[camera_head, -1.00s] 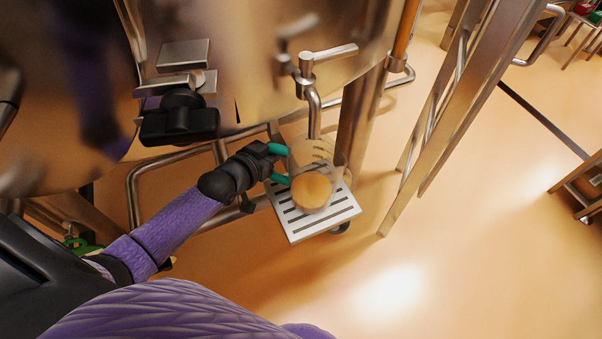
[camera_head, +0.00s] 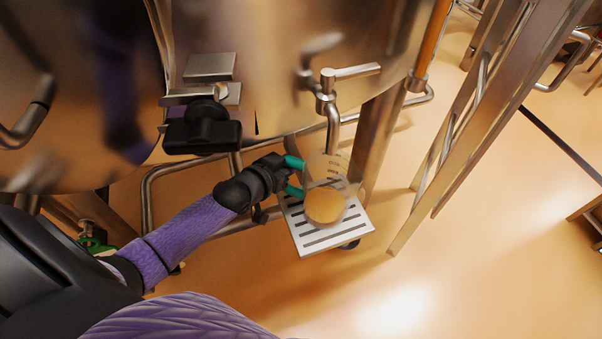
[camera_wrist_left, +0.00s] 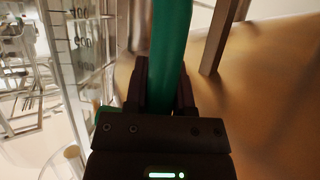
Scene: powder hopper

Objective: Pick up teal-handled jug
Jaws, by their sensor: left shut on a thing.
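The clear jug (camera_head: 326,206) shows a round tan area at its lower end and has a teal handle (camera_head: 293,162). It is at the slotted metal tray (camera_head: 308,241), below the tap (camera_head: 333,128); I cannot tell if its base touches the tray. My left gripper (camera_head: 284,177) is shut on the handle, on the jug's left side. In the left wrist view the teal handle (camera_wrist_left: 168,45) runs up between the dark fingers of my gripper (camera_wrist_left: 163,92). The jug's clear wall with dark markings (camera_wrist_left: 82,42) shows at the left. My right gripper is not in view.
A large shiny metal vessel (camera_head: 280,60) fills the upper left, with a black knob (camera_head: 203,128) on its front. Bent metal pipes (camera_head: 149,205) run behind my left arm. A slanted metal frame (camera_head: 495,115) stands at the right. The floor at lower right is clear.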

